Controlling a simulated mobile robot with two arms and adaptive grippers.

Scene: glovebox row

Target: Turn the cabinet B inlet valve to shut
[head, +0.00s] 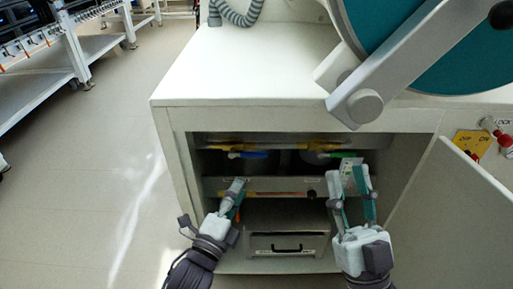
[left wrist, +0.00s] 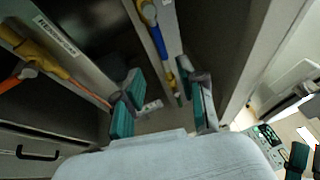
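Inside the open cabinet, a yellow pipe (head: 275,146) runs across the upper part. A valve with a blue handle (head: 247,155) is on its left and one with a green handle (head: 338,155) on its right. The blue handle also shows in the left wrist view (left wrist: 157,40), lying along its pipe. I cannot tell which valve is the cabinet B inlet valve. My left gripper (head: 238,188) is inside the opening, below the blue handle; its fingers are apart and empty in the left wrist view (left wrist: 163,108). My right gripper (head: 350,178) is open below the green handle.
A labelled shelf bar (head: 275,184) crosses the opening behind my grippers. A grey drawer box (head: 288,244) stands below. The open door (head: 462,200) is at the right, near a yellow switch plate (head: 471,142). The floor (head: 110,150) at left is clear.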

